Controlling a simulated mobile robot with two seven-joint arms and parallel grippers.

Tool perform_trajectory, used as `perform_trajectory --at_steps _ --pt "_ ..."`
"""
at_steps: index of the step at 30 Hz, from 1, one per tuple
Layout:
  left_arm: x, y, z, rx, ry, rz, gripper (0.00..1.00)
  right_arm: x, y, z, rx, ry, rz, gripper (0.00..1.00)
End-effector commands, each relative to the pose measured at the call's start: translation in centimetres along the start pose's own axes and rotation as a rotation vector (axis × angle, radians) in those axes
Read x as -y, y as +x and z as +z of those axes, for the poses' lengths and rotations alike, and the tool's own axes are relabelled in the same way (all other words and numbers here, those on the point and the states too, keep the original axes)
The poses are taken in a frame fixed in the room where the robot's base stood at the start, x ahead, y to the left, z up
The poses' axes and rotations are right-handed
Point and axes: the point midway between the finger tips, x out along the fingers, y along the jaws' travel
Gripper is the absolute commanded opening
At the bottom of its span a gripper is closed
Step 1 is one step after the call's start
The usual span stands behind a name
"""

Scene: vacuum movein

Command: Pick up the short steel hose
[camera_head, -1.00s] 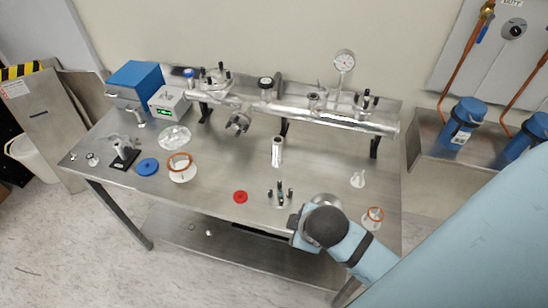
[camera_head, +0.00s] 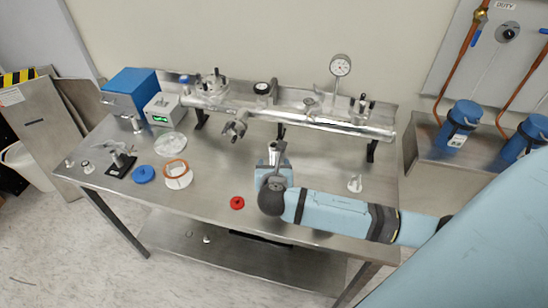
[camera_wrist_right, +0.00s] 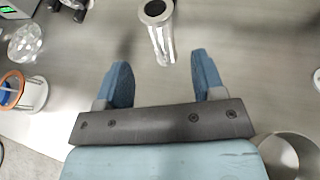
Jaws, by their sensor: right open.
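The short steel hose (camera_head: 273,150) stands upright on the steel table, near its middle, partly hidden behind my right gripper in the head view. In the right wrist view the hose (camera_wrist_right: 158,32) is a shiny ribbed cylinder with a dark open top, just beyond the fingertips. My right gripper (camera_head: 275,166) is open and empty on the near side of the hose. In the wrist view its two blue fingers (camera_wrist_right: 163,72) are spread, with bare table between them and the hose a little ahead. My left gripper is not in view.
A long steel pipe (camera_head: 315,117) with a gauge (camera_head: 340,66) runs along the table's back. A red cap (camera_head: 237,203), blue cap (camera_head: 142,174) and orange-ringed white part (camera_head: 176,174) lie to the left. A small white fitting (camera_head: 355,184) stands to the right.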

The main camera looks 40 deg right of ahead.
Motion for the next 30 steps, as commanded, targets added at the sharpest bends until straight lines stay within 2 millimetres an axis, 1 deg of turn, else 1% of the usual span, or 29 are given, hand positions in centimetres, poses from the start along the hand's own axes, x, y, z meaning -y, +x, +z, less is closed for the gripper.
perform_trajectory --at_steps 1,4,6,11,14,18,21,24,29,30 --pt "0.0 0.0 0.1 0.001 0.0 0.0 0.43 0.0 1.1 0.0 0.001 0.001 -0.001 0.63" --pt "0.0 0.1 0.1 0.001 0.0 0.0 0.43 0.0 2.7 0.0 0.0 0.001 0.0 0.63" --pt "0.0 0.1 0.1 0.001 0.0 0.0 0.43 0.0 3.4 0.0 0.0 0.002 -0.001 0.63" --pt "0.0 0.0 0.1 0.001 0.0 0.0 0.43 0.0 4.3 -0.1 -0.002 0.003 0.0 0.63" --pt "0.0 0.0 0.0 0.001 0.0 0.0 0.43 0.1 5.6 -0.2 -0.002 0.003 -0.001 0.63" --pt "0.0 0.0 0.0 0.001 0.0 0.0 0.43 0.1 7.8 -0.5 -0.002 0.004 -0.002 0.63" --pt "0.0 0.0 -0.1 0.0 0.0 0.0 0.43 0.1 8.8 -0.5 -0.002 0.003 0.0 0.63" --pt "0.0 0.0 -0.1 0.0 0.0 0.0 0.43 0.1 9.2 -0.5 -0.003 0.004 0.0 0.63" --pt "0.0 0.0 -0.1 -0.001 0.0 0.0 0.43 0.1 9.2 -0.6 -0.003 0.004 0.001 0.63" --pt "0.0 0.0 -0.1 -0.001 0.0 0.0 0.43 0.1 9.2 -0.6 -0.003 0.004 0.001 0.6"
